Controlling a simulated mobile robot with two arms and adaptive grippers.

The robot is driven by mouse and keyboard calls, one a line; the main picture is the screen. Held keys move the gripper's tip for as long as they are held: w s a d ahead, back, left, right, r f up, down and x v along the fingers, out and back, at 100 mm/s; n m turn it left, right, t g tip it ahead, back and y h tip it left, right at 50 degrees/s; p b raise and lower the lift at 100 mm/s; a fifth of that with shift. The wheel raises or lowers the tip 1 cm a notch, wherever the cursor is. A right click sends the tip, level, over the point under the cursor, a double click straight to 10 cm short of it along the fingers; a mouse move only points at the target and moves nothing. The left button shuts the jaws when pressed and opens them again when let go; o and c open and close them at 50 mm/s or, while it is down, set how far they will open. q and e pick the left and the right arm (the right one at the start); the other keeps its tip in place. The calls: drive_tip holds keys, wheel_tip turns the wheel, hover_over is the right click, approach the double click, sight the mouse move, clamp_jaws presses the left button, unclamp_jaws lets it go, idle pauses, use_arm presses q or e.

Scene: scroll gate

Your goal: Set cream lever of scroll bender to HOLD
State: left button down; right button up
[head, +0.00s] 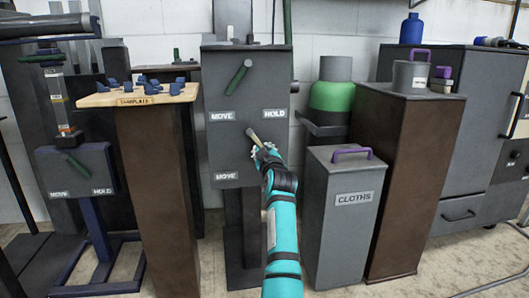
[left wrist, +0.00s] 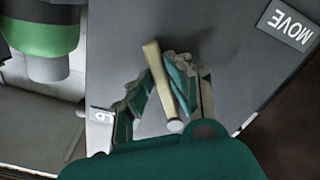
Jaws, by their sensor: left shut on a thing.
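The scroll bender's grey panel (head: 248,92) stands upright at the centre of the head view. Its cream lever (head: 257,139) sits low on the panel and slants down to the right; it also shows in the left wrist view (left wrist: 158,75). My left gripper (head: 267,153) is shut on the cream lever, with its fingers (left wrist: 160,97) on both sides of it. The lower MOVE label (head: 226,176) is at the lower left. My right gripper is not in view.
A green lever (head: 239,76) above points down-left between upper MOVE (head: 222,116) and HOLD (head: 274,114) labels. A CLOTHS bin (head: 345,225) stands close on the right. A brown pedestal (head: 155,190) with a wooden board stands on the left.

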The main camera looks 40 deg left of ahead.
use_arm(q)
drive_tip(key=shift+r, duration=0.1)
drive_tip(key=c, duration=1.3)
unclamp_jaws()
drive_tip(key=shift+d, duration=0.1)
drive_tip(key=v, duration=0.7)
drive_tip(key=shift+s+d, duration=0.1)
drive_tip(key=shift+s, duration=0.05)
